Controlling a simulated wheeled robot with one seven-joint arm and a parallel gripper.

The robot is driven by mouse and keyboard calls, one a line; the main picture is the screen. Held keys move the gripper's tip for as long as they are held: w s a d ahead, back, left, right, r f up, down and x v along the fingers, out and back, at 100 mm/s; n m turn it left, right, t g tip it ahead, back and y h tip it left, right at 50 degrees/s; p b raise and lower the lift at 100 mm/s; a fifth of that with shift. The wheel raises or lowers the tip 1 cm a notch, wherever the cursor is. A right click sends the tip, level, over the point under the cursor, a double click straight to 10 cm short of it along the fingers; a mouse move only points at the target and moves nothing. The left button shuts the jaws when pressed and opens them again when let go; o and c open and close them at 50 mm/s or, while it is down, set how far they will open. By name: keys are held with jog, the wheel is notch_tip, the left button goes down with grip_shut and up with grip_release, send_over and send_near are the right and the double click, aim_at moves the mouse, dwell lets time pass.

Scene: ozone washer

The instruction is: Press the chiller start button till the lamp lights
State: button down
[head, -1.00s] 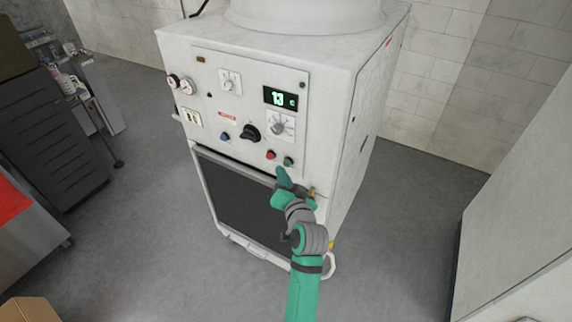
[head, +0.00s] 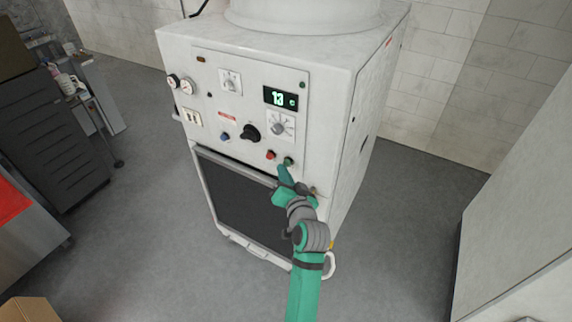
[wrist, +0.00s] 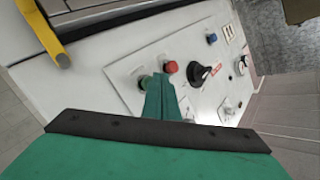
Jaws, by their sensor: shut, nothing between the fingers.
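The white chiller (head: 345,100) stands ahead with its control panel facing me. A green button (head: 289,161) and a red button (head: 271,155) sit side by side at the panel's lower right. Both also show in the wrist view, green (wrist: 146,82) and red (wrist: 170,67). My gripper (head: 284,170) is shut and empty, its tips just below the green button. In the wrist view the fingers (wrist: 161,92) partly overlap the green button's edge; I cannot tell whether they touch it. A small dark green round piece (head: 302,84) at the panel's upper right looks unlit.
A dark grille (head: 235,200) lies below. A yellow handle (wrist: 45,35) shows in the wrist view. Grey floor is clear around the chiller.

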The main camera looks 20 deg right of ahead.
jog(key=shift+w+d, duration=0.3)
jog(key=shift+d, duration=0.05)
dwell(0.8)
jog(key=shift+s+a, duration=0.55)
jog(key=shift+a, duration=0.15)
dwell(0.3)
jog(key=shift+s+a, duration=0.8)
jog(key=shift+a, duration=0.2)
jog(key=shift+s+a, duration=0.75)
jog(key=shift+a, duration=0.2)
